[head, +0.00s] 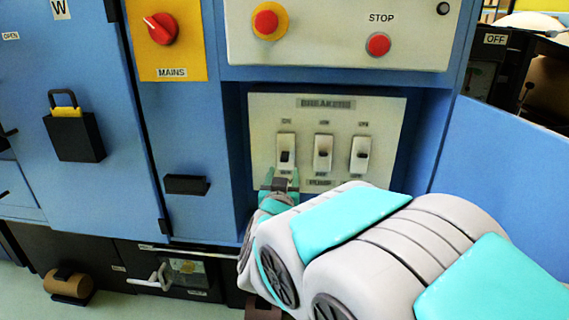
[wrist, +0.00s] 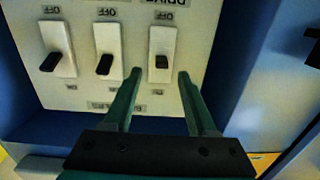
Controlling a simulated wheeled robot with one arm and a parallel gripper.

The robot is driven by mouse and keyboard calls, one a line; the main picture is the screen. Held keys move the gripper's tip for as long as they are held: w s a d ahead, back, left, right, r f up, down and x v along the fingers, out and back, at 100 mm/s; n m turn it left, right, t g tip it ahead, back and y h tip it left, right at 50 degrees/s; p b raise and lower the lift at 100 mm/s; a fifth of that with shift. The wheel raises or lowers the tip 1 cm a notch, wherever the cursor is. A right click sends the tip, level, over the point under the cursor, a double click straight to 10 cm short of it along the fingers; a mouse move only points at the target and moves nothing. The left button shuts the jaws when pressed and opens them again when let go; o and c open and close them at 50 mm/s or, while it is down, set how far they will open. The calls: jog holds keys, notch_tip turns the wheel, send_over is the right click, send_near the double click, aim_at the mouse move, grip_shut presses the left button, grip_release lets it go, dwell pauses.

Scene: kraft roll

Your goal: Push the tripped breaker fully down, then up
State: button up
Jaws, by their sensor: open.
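The pale breaker panel (head: 395,105) carries three white breakers in a row, with ON above and OFF below. The left breaker (head: 286,140) is the right one in the inverted wrist view (wrist: 162,40), by the DRIVE label. Its dark patch sits near mid-height; its exact lever position is hard to tell. The middle breaker (head: 323,143) and right breaker (head: 361,147) show dark lever ends. My gripper (head: 280,178) is open and empty, just below the left breaker in the head view. In the wrist view its fingertips (wrist: 160,73) appear either side of that breaker; contact is unclear.
The panel sits in a recess of the blue cabinet (head: 205,130). Above are a red STOP button (head: 378,44) and a red button on yellow (head: 266,21). A red MAINS knob (head: 161,28) is at upper left. A black padlock (head: 74,132) hangs further left.

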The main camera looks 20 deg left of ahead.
aim_at(284, 160)
jog(key=shift+t, duration=0.3)
jog(key=x, duration=0.7)
jog(key=shift+w+a+r, duration=0.25)
jog(key=shift+w+a, duration=0.05)
grip_shut()
